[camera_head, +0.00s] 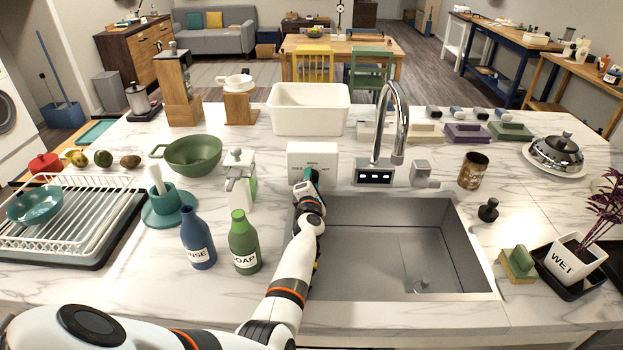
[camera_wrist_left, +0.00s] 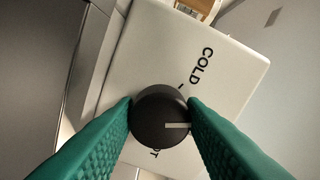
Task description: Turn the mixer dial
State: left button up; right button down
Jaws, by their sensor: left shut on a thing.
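The mixer dial (camera_wrist_left: 160,115) is a dark round knob with a pale pointer line. It is on a white panel (camera_wrist_left: 220,75) marked COLD on one side, with a partly covered label ending in T on the other. In the wrist view the pointer line points right, between the two labels. My left gripper (camera_wrist_left: 160,112) has its green ribbed fingers closed on opposite sides of the dial. In the head view the white panel (camera_head: 313,152) stands behind the sink, and my left gripper (camera_head: 309,182) is against its front, hiding the dial. My right gripper is out of view.
The steel sink (camera_head: 460,255) with its curved tap (camera_head: 402,120) lies right of my arm. A blue bottle (camera_head: 197,240) and a green soap bottle (camera_head: 243,245) stand close on its left. A dispenser (camera_head: 238,170) and a white tub (camera_head: 308,110) stand near the panel.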

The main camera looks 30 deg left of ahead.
pick_arm(q)
jog(key=shift+a+r+m+p, duration=0.15)
jog(key=shift+m+p, duration=0.15)
jog(key=shift+m, duration=0.8)
jog(key=shift+d+r+m+p, duration=0.1)
jog(key=shift+m+p, duration=0.2)
jog(key=shift+m, duration=0.8)
jog(key=o, duration=1)
jog(key=shift+a+f, duration=0.1)
jog(key=shift+f, duration=0.1)
jog(key=p+v, duration=0.6)
jog(key=v, duration=0.6)
